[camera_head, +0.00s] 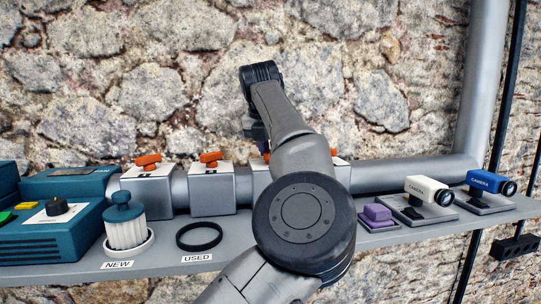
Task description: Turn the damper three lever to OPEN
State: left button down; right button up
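A row of light grey damper boxes sits on the pipe, with orange levers on top. The first lever (148,159) and second lever (210,158) show clearly. The third damper box (261,178) is mostly behind my arm; only a sliver of its orange lever (266,156) shows, so its position cannot be read. Another bit of orange (333,152) shows right of the arm. One arm, which I take as my left, rises from the bottom centre. Its gripper (257,131) is a small dark part above the third box, mostly hidden behind the arm. My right gripper is not in view.
On the grey shelf (160,266) stand a teal machine (50,243), a white filter (126,230) at NEW and a black ring (199,236) at USED. Right are a purple block (377,213), a white camera (428,188) and a blue camera (488,182). A stone wall stands behind.

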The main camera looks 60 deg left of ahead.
pick_arm(q)
jog(key=shift+m+h+b, duration=0.5)
jog(key=shift+m, duration=1.1)
jog(key=c, duration=1.1)
grip_release()
jog(key=shift+o, duration=0.2)
jog(key=v, duration=1.3)
jog(key=shift+s+r+p, duration=0.3)
jog(key=shift+s+p, duration=0.05)
jog(key=shift+s, duration=0.1)
